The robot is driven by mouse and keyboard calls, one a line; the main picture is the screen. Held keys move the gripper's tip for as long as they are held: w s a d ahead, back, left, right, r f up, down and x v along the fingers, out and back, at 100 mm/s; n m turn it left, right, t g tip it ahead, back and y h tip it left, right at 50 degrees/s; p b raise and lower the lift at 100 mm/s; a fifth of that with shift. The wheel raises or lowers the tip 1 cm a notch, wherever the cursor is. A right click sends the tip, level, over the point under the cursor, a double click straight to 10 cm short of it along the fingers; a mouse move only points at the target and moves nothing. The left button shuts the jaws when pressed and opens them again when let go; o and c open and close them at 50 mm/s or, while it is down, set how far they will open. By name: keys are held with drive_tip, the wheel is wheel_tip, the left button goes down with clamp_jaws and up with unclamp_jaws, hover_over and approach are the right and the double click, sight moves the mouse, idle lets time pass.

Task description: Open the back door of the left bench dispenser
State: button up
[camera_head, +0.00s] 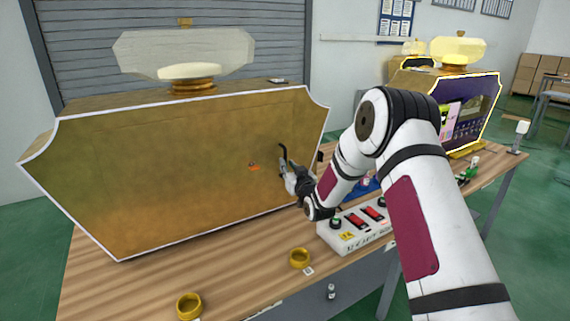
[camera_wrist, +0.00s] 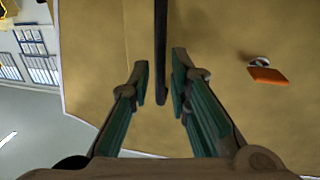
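The left dispenser (camera_head: 110,180) is a large gold box with pale edges on the wooden bench, its flat back panel facing me. A small orange piece with a metal part sits on that panel (camera_wrist: 268,75); it also shows in the head view (camera_head: 254,167). A dark bar, seemingly the door handle (camera_wrist: 161,35), stands out from the panel's right part. My gripper (camera_wrist: 161,82) is open, with one finger on each side of the bar and small gaps visible. It also shows in the head view (camera_head: 288,168) at the panel. The door appears closed.
A white control box (camera_head: 352,236) with red switches stands on the bench right of the dispenser. Gold rings (camera_head: 300,258) (camera_head: 189,305) lie near the front edge. A second dispenser (camera_head: 480,115) stands behind my arm at the right. Bare wood (camera_head: 235,265) shows before the panel.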

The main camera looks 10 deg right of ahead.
drive_tip(key=shift+w+a, duration=0.15)
drive_tip(key=shift+w, duration=0.75)
drive_tip(key=shift+w+a, duration=0.1)
drive_tip(key=shift+w, duration=0.8)
drive_tip(key=shift+c, duration=0.6)
clamp_jaws()
